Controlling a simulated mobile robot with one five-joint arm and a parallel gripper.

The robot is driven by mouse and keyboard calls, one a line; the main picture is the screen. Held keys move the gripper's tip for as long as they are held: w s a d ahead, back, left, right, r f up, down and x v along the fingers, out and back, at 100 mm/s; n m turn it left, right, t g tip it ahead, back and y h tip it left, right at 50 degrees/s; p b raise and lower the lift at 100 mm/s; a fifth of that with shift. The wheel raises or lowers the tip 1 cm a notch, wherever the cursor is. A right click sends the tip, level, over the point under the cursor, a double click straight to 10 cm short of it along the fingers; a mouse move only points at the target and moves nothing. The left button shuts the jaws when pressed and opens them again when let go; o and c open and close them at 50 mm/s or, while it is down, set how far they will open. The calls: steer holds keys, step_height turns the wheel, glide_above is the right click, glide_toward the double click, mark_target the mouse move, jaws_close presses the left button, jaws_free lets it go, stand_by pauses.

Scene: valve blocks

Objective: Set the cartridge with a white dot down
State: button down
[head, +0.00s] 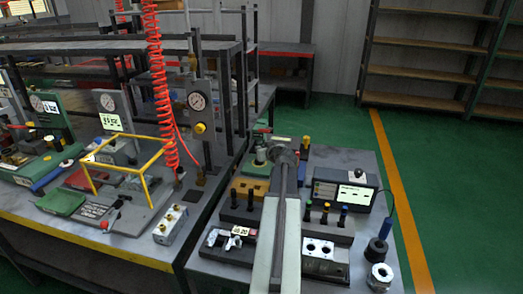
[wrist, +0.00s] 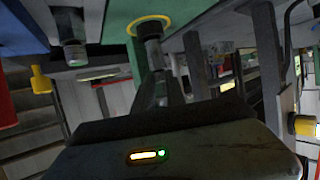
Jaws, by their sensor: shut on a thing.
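My gripper (wrist: 165,92) is shut on a dark cylindrical cartridge (wrist: 152,50) in the wrist view. The cartridge's far end meets a yellow-ringed round spot on a green block (wrist: 118,25); I cannot tell whether it is inside an opening or only in front of it. No white dot shows on it. In the head view my arm runs forward over the right bench, and its end (head: 284,157) is near the green block at the back; the held cartridge is hidden there.
The right bench (head: 345,158) carries racks with black pegs (head: 250,201) and colour-capped pegs (head: 325,211), a screen device (head: 354,195), a metal nut (head: 380,276) and a dark cylinder (head: 376,247). A yellow frame (head: 120,165) and red coiled hose (head: 158,85) stand left. Green floor is free at right.

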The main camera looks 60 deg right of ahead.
steer(key=shift+f, duration=0.25)
steer(key=c, duration=1.3)
jaws_free()
steer(key=shift+r, duration=0.1)
steer(key=p+v, duration=0.2)
steer(key=v, duration=0.5)
steer(key=shift+s+a+p, duration=0.25)
steer(key=shift+s+p, duration=0.05)
steer(key=shift+p, duration=0.05)
steer(key=shift+r, duration=0.15)
steer(key=shift+w, duration=0.1)
